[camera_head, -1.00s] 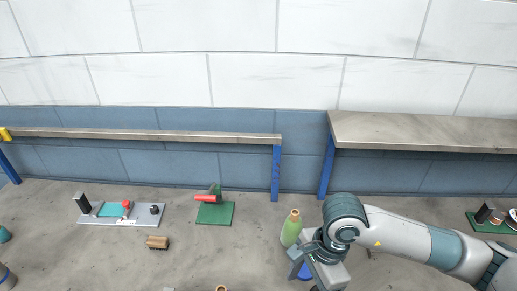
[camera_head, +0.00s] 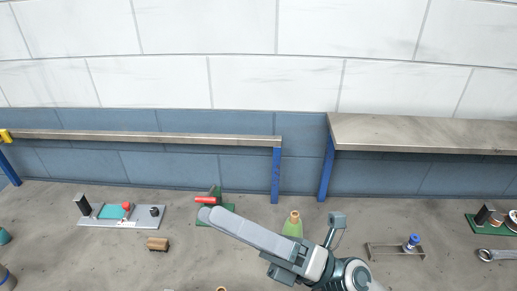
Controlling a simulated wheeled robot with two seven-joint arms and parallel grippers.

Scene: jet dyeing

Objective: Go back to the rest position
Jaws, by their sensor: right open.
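My right gripper (camera_head: 267,220) is in front of the middle of the scene, at the end of an arm rising from the bottom edge. It is open, and I see nothing held in it. A long pale grey part of it reaches up to the left and covers the lower part of a green plate (camera_head: 204,221) with a red-handled device (camera_head: 205,199). A green cone with a tan tip (camera_head: 293,225) stands behind it, its base hidden. I cannot tell whether they touch. My left gripper is not in view.
A grey fixture (camera_head: 143,222) and a brown block (camera_head: 157,243) lie at left. A bracket with a blue-capped part (camera_head: 413,243), a wrench (camera_head: 497,255) and another green plate (camera_head: 480,228) are at right. Two benches (camera_head: 150,138) (camera_head: 430,130) line the wall.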

